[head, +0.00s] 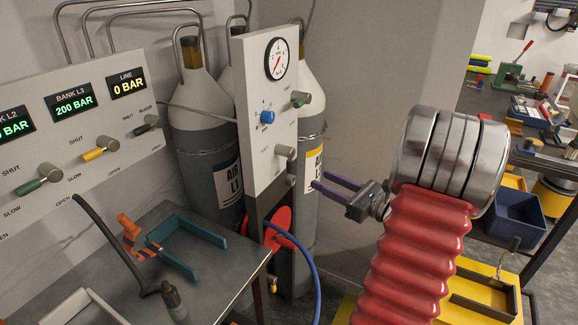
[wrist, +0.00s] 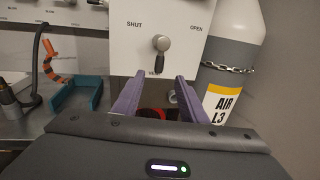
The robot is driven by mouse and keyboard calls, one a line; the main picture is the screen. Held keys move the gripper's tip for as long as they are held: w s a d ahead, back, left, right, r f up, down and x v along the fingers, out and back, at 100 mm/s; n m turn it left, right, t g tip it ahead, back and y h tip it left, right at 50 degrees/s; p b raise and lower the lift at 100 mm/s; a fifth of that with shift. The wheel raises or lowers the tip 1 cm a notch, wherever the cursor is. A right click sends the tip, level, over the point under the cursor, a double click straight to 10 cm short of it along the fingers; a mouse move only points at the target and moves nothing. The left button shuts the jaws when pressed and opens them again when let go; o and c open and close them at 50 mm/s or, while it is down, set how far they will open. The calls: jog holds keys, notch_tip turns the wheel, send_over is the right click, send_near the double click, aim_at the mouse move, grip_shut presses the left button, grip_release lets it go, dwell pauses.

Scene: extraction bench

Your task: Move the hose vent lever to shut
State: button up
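The lever (wrist: 159,54) is on the lower part of a white panel in the wrist view, with SHUT printed to its upper left and OPEN to its upper right. A partly hidden label below it seems to begin with "VE". Its handle appears to point nearly straight down, between the two words. In the head view the lever (head: 286,152) sits low on the gauge panel. My gripper (wrist: 157,88) has its purple fingers spread, below and in front of the lever, with nothing between them. In the head view my gripper (head: 318,182) is right of the panel's lower edge, apart from the lever.
The white panel (head: 262,90) also carries a gauge (head: 277,59), a blue knob (head: 267,117) and another lever (head: 299,99). Grey cylinders stand behind it. A red hose reel (head: 279,229) with a blue hose is below. A teal tray (head: 172,250) lies on the bench.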

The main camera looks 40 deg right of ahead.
aim_at(290, 165)
jog(key=w, duration=0.4)
jog(key=w+a, duration=0.1)
jog(key=w, duration=0.4)
jog(key=w+a, duration=0.1)
jog(key=w, duration=0.3)
jog(key=shift+w, duration=0.35)
grip_shut()
dwell(0.4)
jog(key=shift+a, duration=0.25)
jog(key=shift+s+d, duration=0.1)
jog(key=shift+d, duration=0.1)
